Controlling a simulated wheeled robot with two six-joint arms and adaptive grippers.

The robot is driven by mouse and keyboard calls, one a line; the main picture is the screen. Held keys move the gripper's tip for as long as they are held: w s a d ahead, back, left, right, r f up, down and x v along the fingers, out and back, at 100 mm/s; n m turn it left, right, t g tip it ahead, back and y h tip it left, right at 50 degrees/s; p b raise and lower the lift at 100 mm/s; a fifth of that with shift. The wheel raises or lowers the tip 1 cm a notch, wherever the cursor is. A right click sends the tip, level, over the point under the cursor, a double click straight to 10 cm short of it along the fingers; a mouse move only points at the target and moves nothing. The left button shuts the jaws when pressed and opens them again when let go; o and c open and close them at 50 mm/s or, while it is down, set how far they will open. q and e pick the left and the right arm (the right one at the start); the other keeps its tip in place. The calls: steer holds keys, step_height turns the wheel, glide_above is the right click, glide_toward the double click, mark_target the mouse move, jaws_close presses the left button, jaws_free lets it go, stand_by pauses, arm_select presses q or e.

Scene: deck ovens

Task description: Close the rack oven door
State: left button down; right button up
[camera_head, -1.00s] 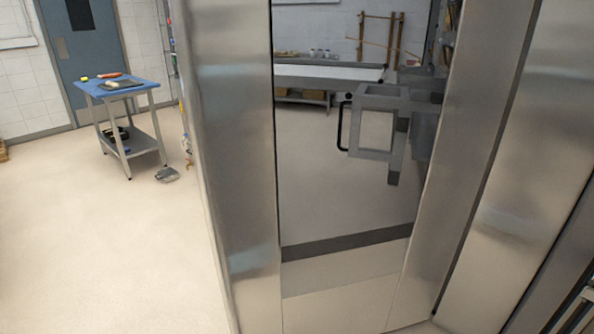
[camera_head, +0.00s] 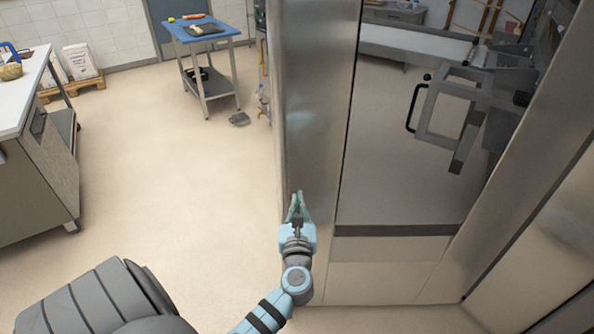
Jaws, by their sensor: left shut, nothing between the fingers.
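The rack oven door (camera_head: 315,120) is a tall stainless panel with a large window, standing open in the middle of the head view. Its free edge is on the left, and the room behind shows through the glass. Steel oven surfaces (camera_head: 535,235) are at its right. My left gripper (camera_head: 297,203) is shut and empty at the door's lower left edge. Its fingertips overlap the steel border; I cannot tell whether they touch it. My right gripper is not in view.
A blue-topped trolley (camera_head: 203,32) stands at the back, with a grey dustpan-like item (camera_head: 239,119) on the floor beside it. A steel counter (camera_head: 45,150) is at the far left. The pale floor (camera_head: 160,170) between counter and door is clear.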

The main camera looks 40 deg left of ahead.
mark_target(298, 167)
arm_select(q)
steer(key=x, duration=1.1)
steer(key=shift+f+b, duration=0.1)
steer(key=shift+b, duration=0.2)
